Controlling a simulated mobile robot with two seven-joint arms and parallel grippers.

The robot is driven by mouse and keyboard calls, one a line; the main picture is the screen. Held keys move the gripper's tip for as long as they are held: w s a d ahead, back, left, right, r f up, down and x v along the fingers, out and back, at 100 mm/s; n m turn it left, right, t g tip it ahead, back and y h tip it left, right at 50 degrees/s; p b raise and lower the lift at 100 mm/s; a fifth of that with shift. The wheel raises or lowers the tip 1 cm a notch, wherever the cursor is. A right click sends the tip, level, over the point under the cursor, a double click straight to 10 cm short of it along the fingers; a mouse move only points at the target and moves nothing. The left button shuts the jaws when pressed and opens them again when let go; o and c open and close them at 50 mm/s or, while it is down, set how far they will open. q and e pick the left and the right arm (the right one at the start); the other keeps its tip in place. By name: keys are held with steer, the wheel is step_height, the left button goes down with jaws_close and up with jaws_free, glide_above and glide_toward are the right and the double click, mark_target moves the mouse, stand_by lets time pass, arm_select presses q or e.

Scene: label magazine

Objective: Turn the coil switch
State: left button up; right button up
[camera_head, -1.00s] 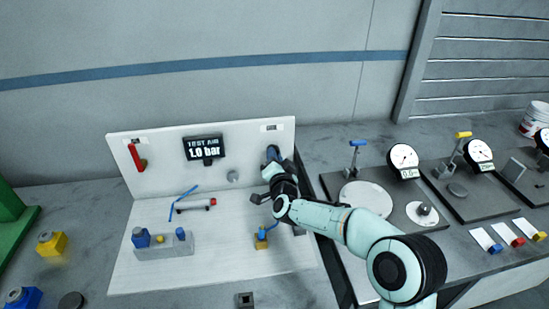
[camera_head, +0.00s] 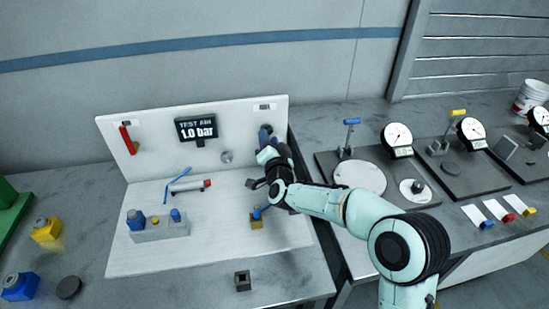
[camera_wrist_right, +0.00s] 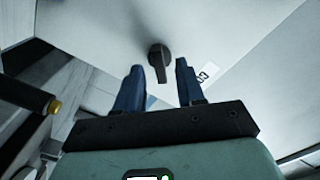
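The coil switch shows as a dark knob with a lever-like grip (camera_wrist_right: 158,60) on the white upright panel, in the right wrist view. A small label (camera_wrist_right: 206,73) is beside it. My right gripper (camera_wrist_right: 160,78) is open, its two blue fingers apart with the knob between and just beyond their tips. I cannot tell whether they touch it. In the head view my right gripper (camera_head: 265,132) is at the right side of the panel (camera_head: 240,125) and hides the knob. My left gripper is not in view.
The panel also carries a display (camera_head: 197,130) reading 1.0 bar and a red lever (camera_head: 127,139). A grey block with blue fittings (camera_head: 160,230) and a yellow-based blue valve (camera_head: 256,221) stand on the white base. Gauges (camera_head: 397,135) stand to the right.

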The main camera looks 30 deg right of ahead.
steer(key=b+v, duration=0.1)
steer(key=v, duration=1)
steer(key=shift+s, duration=0.25)
